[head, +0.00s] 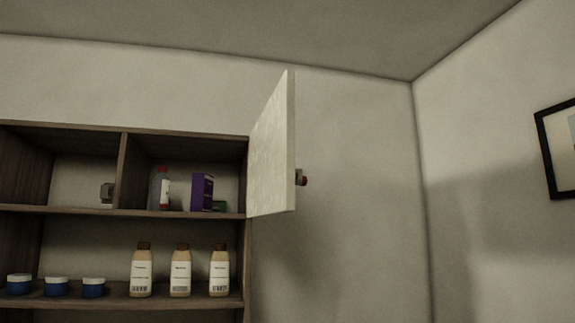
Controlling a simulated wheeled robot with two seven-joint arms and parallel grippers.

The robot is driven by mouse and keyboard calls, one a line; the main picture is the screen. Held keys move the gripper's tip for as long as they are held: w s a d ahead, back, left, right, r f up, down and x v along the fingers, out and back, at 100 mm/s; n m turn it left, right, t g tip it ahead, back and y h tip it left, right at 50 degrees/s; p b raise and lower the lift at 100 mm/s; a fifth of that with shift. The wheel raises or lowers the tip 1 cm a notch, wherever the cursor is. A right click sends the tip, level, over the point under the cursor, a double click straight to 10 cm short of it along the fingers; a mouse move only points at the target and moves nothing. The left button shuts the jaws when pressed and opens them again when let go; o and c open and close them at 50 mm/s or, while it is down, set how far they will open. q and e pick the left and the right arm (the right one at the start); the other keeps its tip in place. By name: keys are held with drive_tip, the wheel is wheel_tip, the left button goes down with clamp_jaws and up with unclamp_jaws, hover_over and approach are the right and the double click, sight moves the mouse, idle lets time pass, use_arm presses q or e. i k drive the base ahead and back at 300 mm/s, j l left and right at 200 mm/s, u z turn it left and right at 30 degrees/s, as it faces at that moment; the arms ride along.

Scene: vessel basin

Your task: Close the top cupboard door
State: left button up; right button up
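The top cupboard door (272,150) is a pale panel hinged at the right side of the dark wooden cupboard (124,170). It stands wide open, sticking out toward me from the cupboard's right edge. A small red-brown knob (302,180) sits on its outer face, on the right side in the picture. The top right compartment behind the door is open to view. Neither of my grippers shows in the head view.
The top right compartment holds a clear bottle with a red cap (160,188), a purple box (202,192) and a small green item (219,206). Several bottles and blue jars stand on the lower shelf (115,300). A framed picture (545,150) hangs on the right wall.

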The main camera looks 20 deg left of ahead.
sight(272, 171)
drive_tip(key=i+l+u, duration=0.85)
drive_tip(key=u, duration=0.3)
drive_tip(key=i+l+u, duration=0.4)
drive_tip(key=k+j, duration=0.1)
